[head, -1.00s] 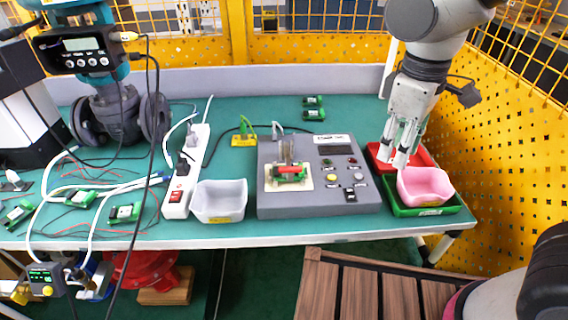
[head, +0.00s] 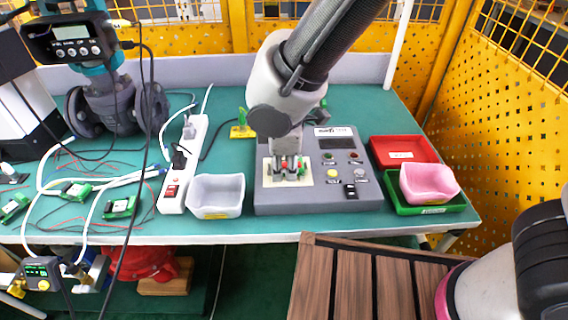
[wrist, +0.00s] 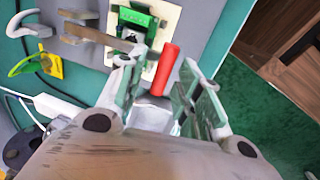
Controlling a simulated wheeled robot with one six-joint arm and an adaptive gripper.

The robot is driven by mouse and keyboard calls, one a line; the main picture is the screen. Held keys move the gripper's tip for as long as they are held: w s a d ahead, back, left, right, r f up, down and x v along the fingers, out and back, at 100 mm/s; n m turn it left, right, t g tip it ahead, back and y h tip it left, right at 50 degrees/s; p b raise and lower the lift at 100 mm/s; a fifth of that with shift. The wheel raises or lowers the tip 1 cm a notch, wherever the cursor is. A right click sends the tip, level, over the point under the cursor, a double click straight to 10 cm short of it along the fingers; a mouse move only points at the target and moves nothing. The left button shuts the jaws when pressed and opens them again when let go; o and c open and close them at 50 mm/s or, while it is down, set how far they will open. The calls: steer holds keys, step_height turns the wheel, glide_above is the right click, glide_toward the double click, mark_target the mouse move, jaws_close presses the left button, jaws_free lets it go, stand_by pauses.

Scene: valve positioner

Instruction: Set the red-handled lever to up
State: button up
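The red-handled lever (wrist: 164,70) belongs to a green fixture on a cream plate (head: 265,179) at the left of the grey panel box (head: 338,202). In the wrist view its red handle lies between my two fingers, nearer the right one. My gripper (head: 289,177) points down over the fixture in the head view and hides most of it; only a bit of red shows there. In the wrist view the fingers of my gripper (wrist: 163,85) are apart, with gaps around the handle, so it is open. Contact with the handle cannot be told.
The box also carries buttons, a display and a black switch (head: 349,190). A white bin (head: 215,208) and power strip (head: 183,180) stand left. A red tray (head: 402,144), green tray (head: 398,207) and pink bin (head: 429,197) stand right.

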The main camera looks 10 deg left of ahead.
steer(key=shift+f, duration=0.4)
jaws_close()
steer(key=shift+w+r, duration=0.1)
steer(key=shift+r, duration=0.05)
